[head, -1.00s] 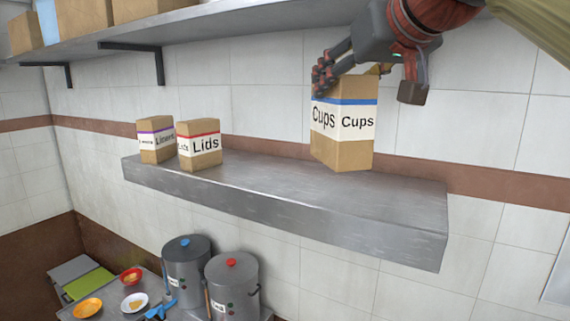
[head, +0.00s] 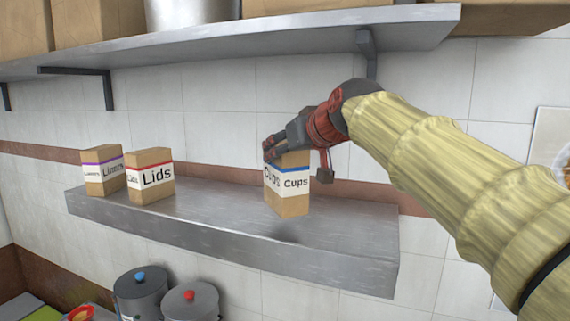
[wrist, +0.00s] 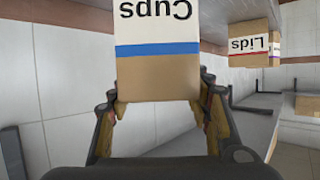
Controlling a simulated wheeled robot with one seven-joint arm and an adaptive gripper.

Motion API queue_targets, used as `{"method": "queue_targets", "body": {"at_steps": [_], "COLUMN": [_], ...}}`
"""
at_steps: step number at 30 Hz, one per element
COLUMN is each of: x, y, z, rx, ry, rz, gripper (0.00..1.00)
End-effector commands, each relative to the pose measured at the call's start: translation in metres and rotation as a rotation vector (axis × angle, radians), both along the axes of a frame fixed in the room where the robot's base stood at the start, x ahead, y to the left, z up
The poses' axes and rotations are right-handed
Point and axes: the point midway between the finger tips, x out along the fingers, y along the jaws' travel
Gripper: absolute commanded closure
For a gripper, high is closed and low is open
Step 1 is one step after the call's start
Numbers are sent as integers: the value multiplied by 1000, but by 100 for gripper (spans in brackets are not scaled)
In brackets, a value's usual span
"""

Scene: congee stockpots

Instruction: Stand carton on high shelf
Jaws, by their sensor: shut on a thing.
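The brown Cups carton (head: 287,203), with a white label and blue stripe, is upright in my gripper (head: 275,148). My gripper is shut on its top part. The carton is over the right half of the grey metal shelf (head: 190,215). A dark shadow on the shelf in front of and below it suggests a small gap underneath. In the wrist view the carton (wrist: 158,50) appears upside down between the fingers (wrist: 160,105). Its underside is hidden in both views.
The Lids carton (head: 150,191) and Liners carton (head: 103,183) stand at the shelf's left end. An upper shelf (head: 220,38) with boxes and brackets runs above. Stockpots (head: 190,303) stand below. The shelf between Lids and Cups and at the right end is clear.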

Motion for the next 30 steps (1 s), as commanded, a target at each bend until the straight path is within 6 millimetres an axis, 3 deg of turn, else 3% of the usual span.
{"method": "queue_targets", "body": {"at_steps": [6, 13, 24, 25, 30], "x": [10, 9, 10, 10, 10], "y": [1, 1, 1, 1, 1], "z": [-15, -38, -43, -45, -44], "rx": [0, 1, 1, 0, 0], "ry": [0, -3, -4, -1, -1], "rz": [0, -1, -1, -1, -1], "gripper": [100, 100, 100, 50, 41]}}
